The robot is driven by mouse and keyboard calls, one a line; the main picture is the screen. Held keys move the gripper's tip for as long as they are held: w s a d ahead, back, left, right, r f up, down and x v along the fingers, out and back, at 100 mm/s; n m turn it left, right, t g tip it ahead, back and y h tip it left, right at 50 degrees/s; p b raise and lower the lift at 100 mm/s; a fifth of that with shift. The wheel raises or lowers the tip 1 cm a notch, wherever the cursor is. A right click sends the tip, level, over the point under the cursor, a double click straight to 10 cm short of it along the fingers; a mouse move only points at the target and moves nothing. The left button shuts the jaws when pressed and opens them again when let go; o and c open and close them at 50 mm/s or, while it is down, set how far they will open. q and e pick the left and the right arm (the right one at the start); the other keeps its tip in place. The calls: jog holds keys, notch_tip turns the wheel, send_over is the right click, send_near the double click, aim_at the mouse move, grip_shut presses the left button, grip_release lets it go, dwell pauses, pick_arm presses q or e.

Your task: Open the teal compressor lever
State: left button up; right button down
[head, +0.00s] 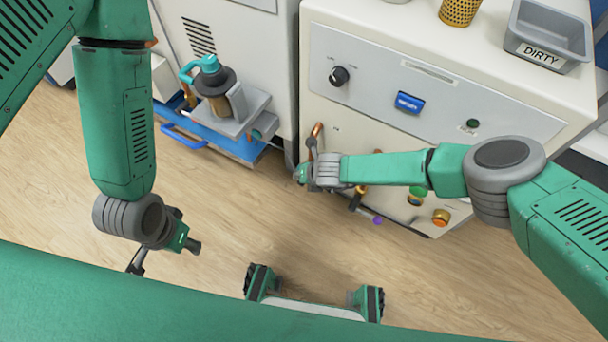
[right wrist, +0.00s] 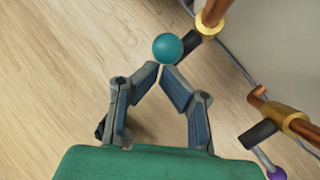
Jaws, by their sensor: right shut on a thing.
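The teal lever's round knob (right wrist: 168,47) shows in the right wrist view, in front of a copper pipe with a brass collar. My right gripper (right wrist: 161,70) is closed at the knob, with its fingertips together against its near side.
The white cabinet (head: 365,125) has pipes and coloured knobs low on its front. A purple knob (right wrist: 276,173) is near the right gripper. A blue cart (head: 225,142) carries a teal-topped bottle (head: 212,80). The wooden floor between the arms is clear.

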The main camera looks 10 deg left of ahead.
jog(key=v, duration=1.2)
jog(key=shift+d+r, duration=0.2)
jog(key=shift+d, duration=0.2)
